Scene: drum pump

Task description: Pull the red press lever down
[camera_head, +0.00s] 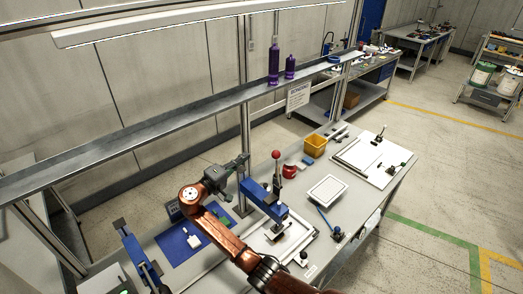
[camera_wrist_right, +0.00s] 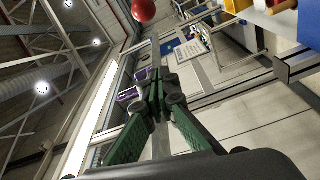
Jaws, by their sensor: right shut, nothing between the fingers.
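The press lever has a red ball knob (camera_head: 276,154) on a grey rod that stands upright on the blue press (camera_head: 264,200). The red ball knob shows at the top edge of the wrist view (camera_wrist_right: 143,10). My right gripper (camera_head: 243,160) is shut and empty, a little left of the knob and at about its height. In the wrist view, its green fingers (camera_wrist_right: 158,88) meet at the tips, and the knob is apart from them. My copper arm hides part of the bench in front of the press. My left gripper is not in view.
The bench (camera_head: 318,215) holds a yellow bin (camera_head: 316,145), a red container (camera_head: 289,171), a white tray (camera_head: 327,190) and a blue mat (camera_head: 187,243). A metal shelf (camera_head: 170,115) with purple bottles (camera_head: 274,64) runs above and behind. An upright post (camera_head: 245,120) stands close behind the gripper.

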